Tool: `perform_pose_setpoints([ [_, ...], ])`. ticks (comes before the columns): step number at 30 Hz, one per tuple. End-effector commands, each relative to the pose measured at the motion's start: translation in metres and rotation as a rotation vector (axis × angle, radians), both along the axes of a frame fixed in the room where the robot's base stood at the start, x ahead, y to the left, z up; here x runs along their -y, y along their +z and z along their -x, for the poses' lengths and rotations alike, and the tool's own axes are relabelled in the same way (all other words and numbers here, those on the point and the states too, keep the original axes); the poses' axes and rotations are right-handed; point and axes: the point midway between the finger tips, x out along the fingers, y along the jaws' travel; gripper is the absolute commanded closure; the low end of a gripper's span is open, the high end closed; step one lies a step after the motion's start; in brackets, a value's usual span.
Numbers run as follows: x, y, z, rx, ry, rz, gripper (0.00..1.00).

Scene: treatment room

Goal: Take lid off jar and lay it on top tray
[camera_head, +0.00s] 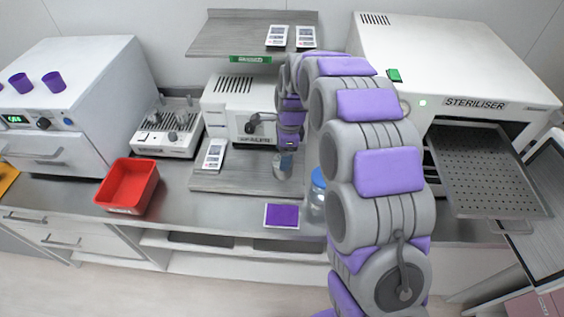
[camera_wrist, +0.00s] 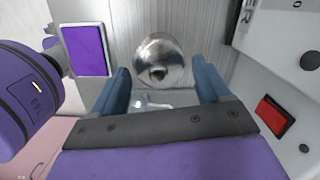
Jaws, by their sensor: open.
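A shiny steel domed lid (camera_wrist: 160,52) with a dark centre shows in the wrist view, between and just beyond my fingertips. In the head view, a small metallic jar (camera_head: 283,168) stands on the grey wood-look board under my gripper (camera_head: 287,147), partly covered by it. My gripper, also in the wrist view (camera_wrist: 160,70), is open with a blue finger on either side. I cannot tell whether the fingers touch the lid. A perforated tray (camera_head: 485,172) juts from the open steriliser at the right, with no load visible on it.
A blue-topped jar (camera_head: 318,180) stands close beside my arm, partly hidden by it. A purple pad (camera_head: 282,215) lies near the counter's front edge. A red bin (camera_head: 128,185) and a white device (camera_head: 168,128) are to the left. A shelf (camera_head: 225,38) hangs above the board.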

Motion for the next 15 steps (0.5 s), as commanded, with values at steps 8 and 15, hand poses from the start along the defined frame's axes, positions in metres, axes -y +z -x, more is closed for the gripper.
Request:
perform_pose_setpoints([
  [8,-0.0006,-0.0078,0.0005,0.0,0.001,0.0,0.24],
  [15,-0.0006,-0.0077,0.0002,0.0,0.001,0.001,0.45],
])
